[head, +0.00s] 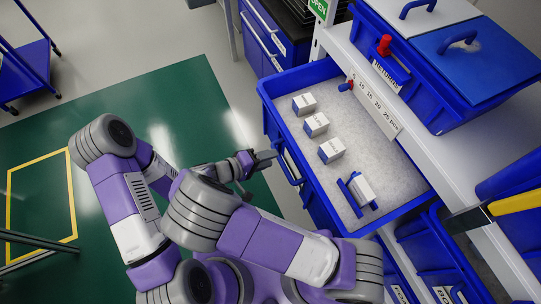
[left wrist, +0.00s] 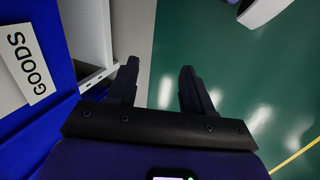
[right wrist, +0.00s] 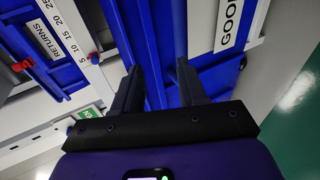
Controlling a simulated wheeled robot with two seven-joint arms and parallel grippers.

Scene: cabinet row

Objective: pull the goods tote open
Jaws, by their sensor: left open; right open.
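The goods tote (head: 268,105) is a long blue bin with a pale lining. In the head view it stands out in front of the white shelf, with its inside exposed. Its blue handle (head: 285,163) is on the near side. A GOODS label shows on blue panels in the right wrist view (right wrist: 229,25) and left wrist view (left wrist: 25,62). My right gripper (head: 268,156) is open and empty, close beside the handle; I cannot tell whether they touch. My left gripper (left wrist: 158,85) is open and empty in its wrist view, and I cannot make it out in the head view.
Several small white-and-blue boxes (head: 316,124) lie in the tote. A lidded blue RETURNS bin (head: 430,85) stands on the white shelf (head: 515,125) above. The green floor (head: 180,90) at left is mostly clear.

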